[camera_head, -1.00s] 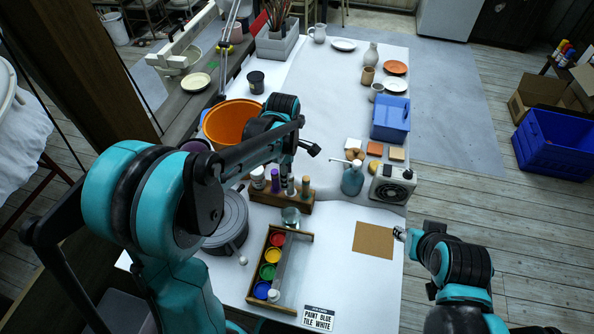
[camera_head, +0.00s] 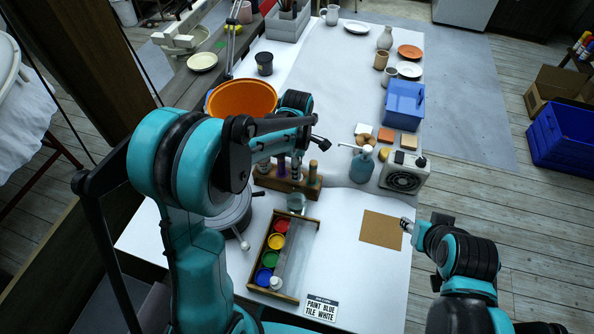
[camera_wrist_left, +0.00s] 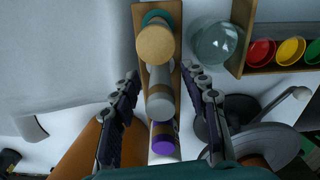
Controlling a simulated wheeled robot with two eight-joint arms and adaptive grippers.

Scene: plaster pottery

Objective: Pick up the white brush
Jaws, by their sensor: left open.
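A wooden rack (camera_head: 290,184) holds several upright cylinders in a row, with white, purple and tan tops. In the left wrist view the rack (camera_wrist_left: 176,20) runs down the middle, with a tan-topped piece (camera_wrist_left: 155,43), a pale grey-white piece (camera_wrist_left: 160,100) and a purple-topped one (camera_wrist_left: 164,137). I cannot tell for sure which one is the white brush. My left gripper (camera_wrist_left: 165,88) is open, its fingers on either side of the row, around the pale piece; contact is not clear. My right gripper (camera_head: 406,225) is beside the brown tile, its jaws too small to judge.
A paint box (camera_head: 283,257), a glass jar (camera_head: 297,202) and a turntable (camera_head: 232,212) surround the rack. An orange bowl (camera_head: 240,97) stands behind my left arm. A soap bottle (camera_head: 362,166) and small heater (camera_head: 405,175) stand right. The brown tile (camera_head: 381,229) lies on clear tabletop.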

